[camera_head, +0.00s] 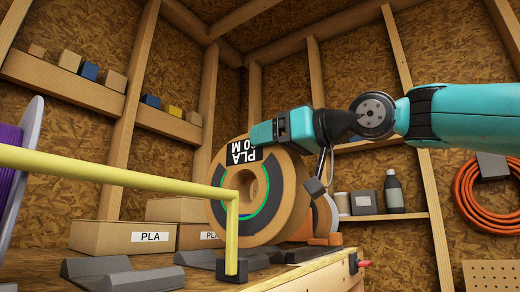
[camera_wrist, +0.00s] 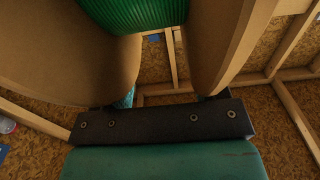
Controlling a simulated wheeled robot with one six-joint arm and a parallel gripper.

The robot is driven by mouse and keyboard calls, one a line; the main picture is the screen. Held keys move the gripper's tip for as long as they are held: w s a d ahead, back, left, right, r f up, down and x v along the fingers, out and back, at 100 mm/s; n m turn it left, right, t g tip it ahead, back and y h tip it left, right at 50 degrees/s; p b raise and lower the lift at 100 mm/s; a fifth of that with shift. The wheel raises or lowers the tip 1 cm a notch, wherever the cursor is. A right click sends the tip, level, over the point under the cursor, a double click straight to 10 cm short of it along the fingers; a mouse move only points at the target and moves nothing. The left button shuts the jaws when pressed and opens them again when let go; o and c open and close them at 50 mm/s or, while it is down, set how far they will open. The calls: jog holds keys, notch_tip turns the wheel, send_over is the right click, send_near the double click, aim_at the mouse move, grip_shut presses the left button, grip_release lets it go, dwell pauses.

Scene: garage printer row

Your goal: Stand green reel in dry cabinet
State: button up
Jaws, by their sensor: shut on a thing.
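The green reel (camera_head: 203,188) has wide cardboard flanges, a dark ring with a thin green edge around its hub, and a PLA label that reads upside down. It is upright just above or on the wooden bench; I cannot tell if it touches. My gripper (camera_head: 264,135) is shut on its upper rim, coming from the right. In the wrist view the green filament (camera_wrist: 130,12) shows between the two flanges, with my gripper (camera_wrist: 165,100) below it; its fingertips are mostly hidden. I cannot make out a dry cabinet for certain.
A yellow bar frame (camera_head: 110,172) crosses in front of the reel, with a post on the bench. Grey wedge blocks (camera_head: 97,268) lie on the bench top (camera_head: 200,280). PLA cartons (camera_head: 110,238) stand behind. A purple reel (camera_head: 8,175) is at the left edge.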

jog(key=b+v, duration=0.1)
jog(key=v, duration=1.1)
jog(key=shift+s+d, duration=0.15)
jog(key=shift+s, duration=0.1)
dwell(0.5)
